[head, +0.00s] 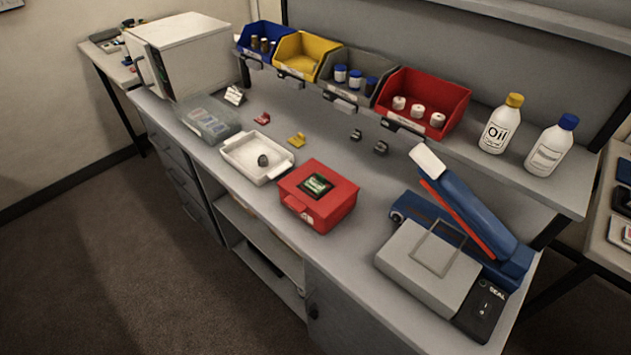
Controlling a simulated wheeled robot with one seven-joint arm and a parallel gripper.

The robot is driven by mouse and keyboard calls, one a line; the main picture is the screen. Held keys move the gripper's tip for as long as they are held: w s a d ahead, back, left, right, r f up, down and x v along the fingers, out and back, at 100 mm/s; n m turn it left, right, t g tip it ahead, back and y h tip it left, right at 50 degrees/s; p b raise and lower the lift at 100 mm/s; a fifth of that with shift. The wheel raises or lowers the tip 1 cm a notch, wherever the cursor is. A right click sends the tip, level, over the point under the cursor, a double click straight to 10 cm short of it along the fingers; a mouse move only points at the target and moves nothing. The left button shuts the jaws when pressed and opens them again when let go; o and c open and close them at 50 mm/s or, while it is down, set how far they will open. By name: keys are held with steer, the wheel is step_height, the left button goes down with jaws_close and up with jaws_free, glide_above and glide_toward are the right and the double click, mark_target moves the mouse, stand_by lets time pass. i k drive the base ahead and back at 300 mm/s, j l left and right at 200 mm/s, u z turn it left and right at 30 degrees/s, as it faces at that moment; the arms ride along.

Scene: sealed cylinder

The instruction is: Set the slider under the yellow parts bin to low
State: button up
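The yellow parts bin (302,55) stands on the raised shelf at the back of the bench, between a blue bin and a grey bin. Its contents are too small to make out. A pale label strip runs along the shelf edge below it, with a small dark slider piece (281,74) near its left end. The slider's setting is too small to read. My gripper and arm are not in this view.
Blue (249,50), grey (337,84) and red (437,92) bins share the shelf with two bottles (500,126). Below are a white tray (246,170), red case (318,213), small yellow (297,139) and red pieces, and a sealer (430,265). Bench strips between them are clear.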

mark_target(292, 82)
steer(key=i+j, duration=0.45)
steer(key=j, duration=0.2)
steer(key=i+j, duration=0.45)
steer(key=j, duration=0.2)
steer(key=i+j+u, duration=0.1)
steer(key=i+j, duration=0.35)
steer(key=j, duration=0.2)
steer(key=i+j, duration=0.5)
steer(key=j, duration=0.15)
